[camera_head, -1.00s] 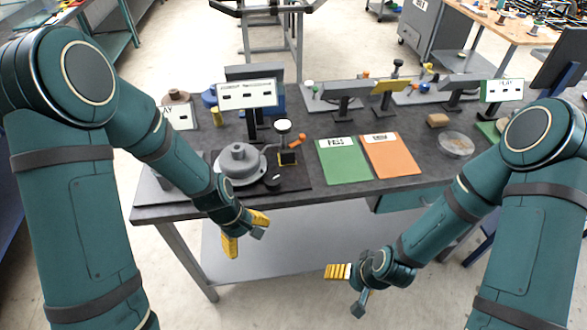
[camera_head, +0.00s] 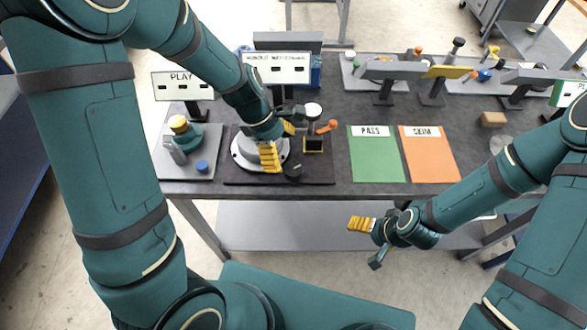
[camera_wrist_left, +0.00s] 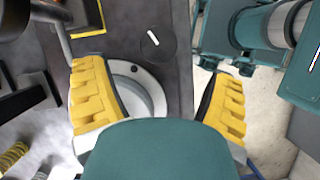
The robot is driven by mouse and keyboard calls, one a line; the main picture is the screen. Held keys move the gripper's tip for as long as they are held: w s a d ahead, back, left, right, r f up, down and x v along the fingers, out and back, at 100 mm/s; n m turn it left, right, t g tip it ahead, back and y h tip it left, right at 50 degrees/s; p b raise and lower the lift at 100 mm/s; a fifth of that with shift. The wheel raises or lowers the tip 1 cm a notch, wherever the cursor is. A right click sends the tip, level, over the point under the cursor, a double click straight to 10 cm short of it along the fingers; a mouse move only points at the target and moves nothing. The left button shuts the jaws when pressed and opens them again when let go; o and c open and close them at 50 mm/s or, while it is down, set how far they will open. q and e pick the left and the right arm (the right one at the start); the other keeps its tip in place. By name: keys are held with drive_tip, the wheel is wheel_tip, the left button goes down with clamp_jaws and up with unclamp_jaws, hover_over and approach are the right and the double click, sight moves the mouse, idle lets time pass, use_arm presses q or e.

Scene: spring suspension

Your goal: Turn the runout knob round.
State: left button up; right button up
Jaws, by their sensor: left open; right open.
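A dark round knob (camera_head: 292,171) sits at the front of the black base plate (camera_head: 320,172), beside a grey round turntable (camera_head: 243,155). My left gripper (camera_head: 279,143) is open over the turntable, just behind and left of the knob in the head view. In the left wrist view its yellow fingers (camera_wrist_left: 160,78) stand apart with nothing between them; the turntable shows partly below them. My right gripper (camera_head: 368,243) is open and empty in front of the table.
A dial gauge (camera_head: 312,110) and an orange-tipped lever (camera_head: 328,127) stand right of the turntable. A PLAY fixture (camera_head: 186,143) is at left. Green (camera_head: 376,155) and orange (camera_head: 429,155) mats lie at right. A sign (camera_head: 277,68) stands behind.

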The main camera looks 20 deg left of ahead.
sight(293, 169)
use_arm(q)
drive_tip(key=b+x, duration=0.1)
drive_tip(key=x, duration=0.6)
drive_tip(key=shift+w+d+f+b, duration=0.1)
drive_tip(key=shift+f+b, duration=0.25)
drive_tip(key=shift+b, duration=0.05)
drive_tip(key=c, duration=1.2)
